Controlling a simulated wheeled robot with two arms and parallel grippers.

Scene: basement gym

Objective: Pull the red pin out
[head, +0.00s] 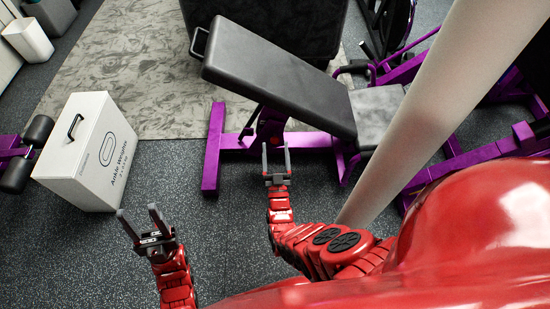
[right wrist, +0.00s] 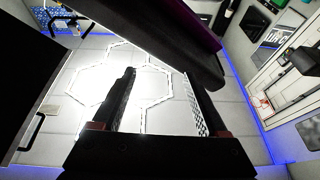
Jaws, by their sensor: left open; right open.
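The adjustable bench (head: 280,78) has a black padded backrest and a purple frame. My right gripper (head: 276,147) is open and empty, just in front of the bench frame below the backrest. In the right wrist view its two dark fingers (right wrist: 160,78) are apart with nothing between them, and the dark bench pad (right wrist: 165,35) passes above them. My left gripper (head: 137,212) is open and empty over the floor at lower left.
A white ankle weights box (head: 85,155) stands on the floor left of the bench. A thick pale post (head: 425,105) slants down at the right, close to my right arm. Purple gym equipment (head: 480,158) stands behind it. Speckled floor (head: 140,285) is clear around my left gripper.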

